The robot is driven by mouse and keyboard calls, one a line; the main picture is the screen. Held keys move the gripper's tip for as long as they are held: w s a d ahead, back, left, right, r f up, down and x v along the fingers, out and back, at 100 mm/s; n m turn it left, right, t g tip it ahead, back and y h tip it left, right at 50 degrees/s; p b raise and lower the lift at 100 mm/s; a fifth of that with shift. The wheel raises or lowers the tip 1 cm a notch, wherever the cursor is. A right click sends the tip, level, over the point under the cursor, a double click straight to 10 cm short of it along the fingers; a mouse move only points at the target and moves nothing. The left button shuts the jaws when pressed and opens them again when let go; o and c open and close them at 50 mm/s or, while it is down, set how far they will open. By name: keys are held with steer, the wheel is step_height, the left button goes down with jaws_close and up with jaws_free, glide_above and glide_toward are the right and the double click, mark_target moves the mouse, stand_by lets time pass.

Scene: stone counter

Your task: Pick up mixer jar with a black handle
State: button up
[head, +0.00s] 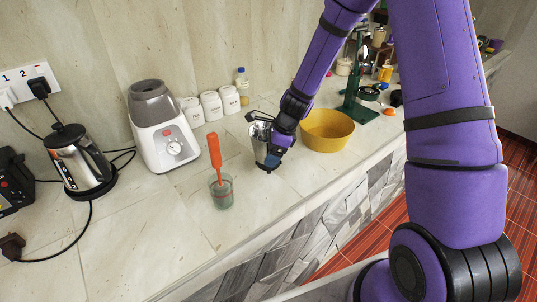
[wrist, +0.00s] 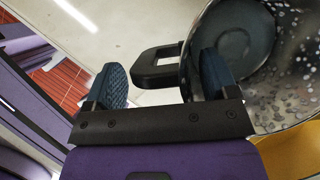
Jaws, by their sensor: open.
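The mixer jar (head: 259,130) is a shiny metal vessel on the counter, mostly hidden behind my gripper (head: 269,164) in the head view. In the wrist view the jar (wrist: 285,75) fills the right side, its round open mouth and dark inside facing the camera. Its black looped handle (wrist: 143,73) points left and appears between the two blue pads of my gripper (wrist: 160,78). The jaws are apart, and the right pad overlaps the jar's rim in the picture. I cannot tell whether either pad touches the handle.
A yellow bowl (head: 327,131) stands just right of the jar. A glass (head: 222,192) with an orange-handled tool (head: 215,150) is to the left. A white mixer base (head: 168,145), white canisters (head: 211,106) and a kettle (head: 82,160) stand further left. The front counter is clear.

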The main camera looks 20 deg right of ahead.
jaws_close()
